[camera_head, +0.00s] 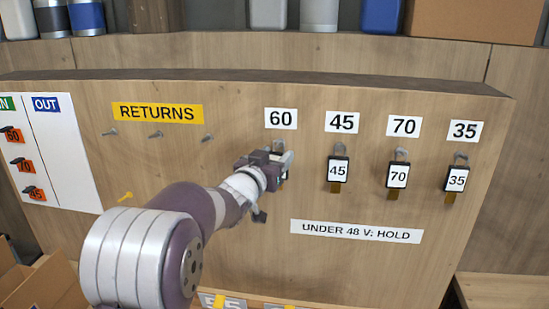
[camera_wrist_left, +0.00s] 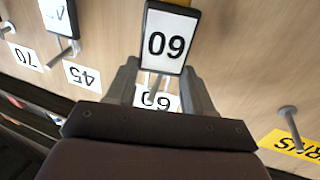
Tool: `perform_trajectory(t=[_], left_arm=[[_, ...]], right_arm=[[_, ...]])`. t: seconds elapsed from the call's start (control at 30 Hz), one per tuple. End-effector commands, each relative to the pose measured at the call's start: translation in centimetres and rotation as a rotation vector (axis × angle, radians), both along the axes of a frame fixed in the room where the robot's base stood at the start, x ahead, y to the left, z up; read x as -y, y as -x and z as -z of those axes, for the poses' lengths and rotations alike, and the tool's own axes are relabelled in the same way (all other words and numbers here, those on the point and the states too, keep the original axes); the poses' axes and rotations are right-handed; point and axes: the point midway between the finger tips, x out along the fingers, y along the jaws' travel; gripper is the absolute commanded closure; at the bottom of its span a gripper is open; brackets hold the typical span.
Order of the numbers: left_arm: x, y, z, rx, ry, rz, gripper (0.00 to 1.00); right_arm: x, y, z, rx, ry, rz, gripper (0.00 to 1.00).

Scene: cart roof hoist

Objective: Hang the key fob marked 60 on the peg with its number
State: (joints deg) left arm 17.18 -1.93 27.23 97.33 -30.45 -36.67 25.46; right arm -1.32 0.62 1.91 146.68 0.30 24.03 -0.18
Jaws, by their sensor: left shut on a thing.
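The key fob marked 60 (camera_wrist_left: 167,40), a white card in a black frame, sits between the fingers of my left gripper (camera_wrist_left: 160,75) in the left wrist view, where it appears upside down. In the head view my left gripper (camera_head: 277,162) is at the board just under the 60 label (camera_head: 280,119) and hides most of the fob. The 60 label also shows beyond the fingers in the wrist view (camera_wrist_left: 158,99). The gripper covers much of the peg under it, so I cannot tell whether the fob's loop is on the peg. My right gripper is not in view.
Fobs 45 (camera_head: 338,170), 70 (camera_head: 397,176) and 35 (camera_head: 456,180) hang on their pegs to the right. Empty pegs (camera_head: 156,135) stand below the RETURNS sign (camera_head: 157,113). An IN/OUT panel (camera_head: 67,150) with orange tags is at the left. A sign (camera_head: 356,232) reads UNDER 48 V: HOLD.

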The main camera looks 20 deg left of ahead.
Motion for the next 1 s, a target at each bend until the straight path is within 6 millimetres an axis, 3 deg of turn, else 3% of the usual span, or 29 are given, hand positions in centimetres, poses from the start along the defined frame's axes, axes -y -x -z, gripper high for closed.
perform_trajectory(t=[0.07, 0.1, 0.17, 0.57, 1.0], left_arm=[[0.0, 0.0, 0.0, 0.000, 0.000, 0.000, 0.84], [0.0, 0.0, 0.0, 0.000, 0.000, 0.000, 0.38], [0.0, 0.0, 0.0, 0.000, 0.000, 0.000, 0.19], [0.0, 0.9, 0.2, 0.001, 0.000, -0.001, 0.18], [-0.1, 10.8, 0.2, 0.001, -0.001, -0.003, 0.18]], right_arm=[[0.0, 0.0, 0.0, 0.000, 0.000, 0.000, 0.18], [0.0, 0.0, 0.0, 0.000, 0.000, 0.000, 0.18], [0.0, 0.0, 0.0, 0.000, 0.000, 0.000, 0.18], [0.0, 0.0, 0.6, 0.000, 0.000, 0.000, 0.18], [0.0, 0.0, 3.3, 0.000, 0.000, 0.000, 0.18]])
